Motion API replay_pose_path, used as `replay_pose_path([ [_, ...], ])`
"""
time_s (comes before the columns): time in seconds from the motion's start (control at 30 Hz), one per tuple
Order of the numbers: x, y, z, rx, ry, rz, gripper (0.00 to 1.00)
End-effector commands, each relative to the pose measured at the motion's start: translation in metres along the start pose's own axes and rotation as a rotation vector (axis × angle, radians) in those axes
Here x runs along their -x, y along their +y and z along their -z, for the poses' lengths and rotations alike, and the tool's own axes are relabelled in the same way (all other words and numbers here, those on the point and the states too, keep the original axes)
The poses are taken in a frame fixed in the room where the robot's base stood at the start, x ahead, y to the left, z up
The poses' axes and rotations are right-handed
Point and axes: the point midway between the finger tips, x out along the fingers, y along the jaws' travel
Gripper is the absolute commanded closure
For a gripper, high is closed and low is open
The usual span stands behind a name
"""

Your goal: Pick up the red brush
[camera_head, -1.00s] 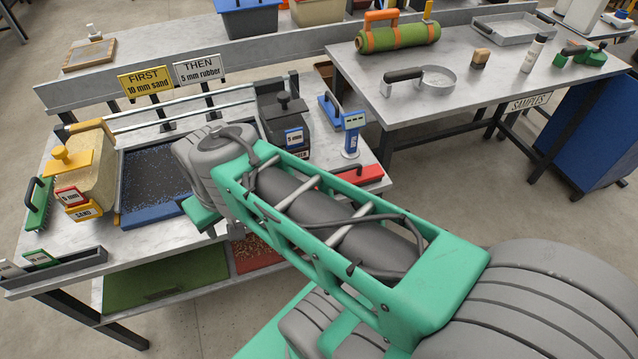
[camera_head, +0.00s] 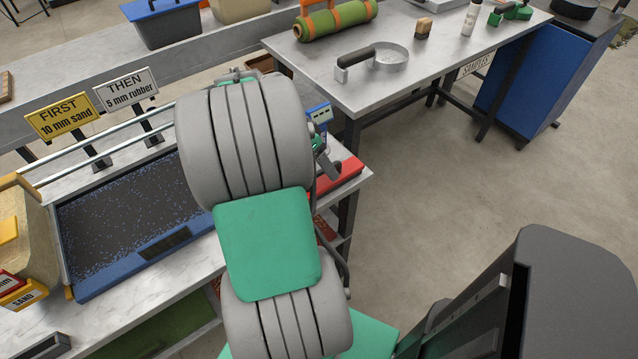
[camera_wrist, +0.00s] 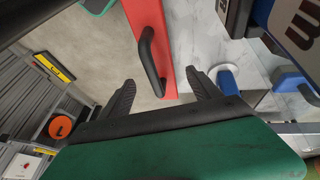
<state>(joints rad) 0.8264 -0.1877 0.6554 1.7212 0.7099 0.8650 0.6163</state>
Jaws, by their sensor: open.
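The red brush (camera_head: 346,174) lies at the right end of the left table in the head view, partly hidden behind my arm. In the wrist view the red brush (camera_wrist: 143,14) is a long red bar with a raised black handle. My gripper (camera_wrist: 163,86) is open, with its two black fingers apart. The handle's lower end shows between the fingertips in the picture, and no contact is visible.
A blue-rimmed tray (camera_head: 95,288) and a sand hopper (camera_head: 32,222) stand left of my arm. A blue-based object (camera_wrist: 228,80) stands close right of the brush in the wrist view. The samples table (camera_head: 350,92) stands behind; the floor at right is clear.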

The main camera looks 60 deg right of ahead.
Motion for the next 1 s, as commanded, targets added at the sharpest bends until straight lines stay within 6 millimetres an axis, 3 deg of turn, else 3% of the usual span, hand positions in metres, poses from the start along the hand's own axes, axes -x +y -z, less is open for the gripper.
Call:
replay_pose_path([
  [0.3, -0.05, -0.002, -0.004, 0.003, -0.002, 0.002, 0.28],
  [0.53, -0.052, -0.003, -0.004, 0.006, 0.0, 0.005, 0.28],
  [1.0, -0.051, -0.003, -0.005, 0.008, -0.001, 0.005, 0.65],
])
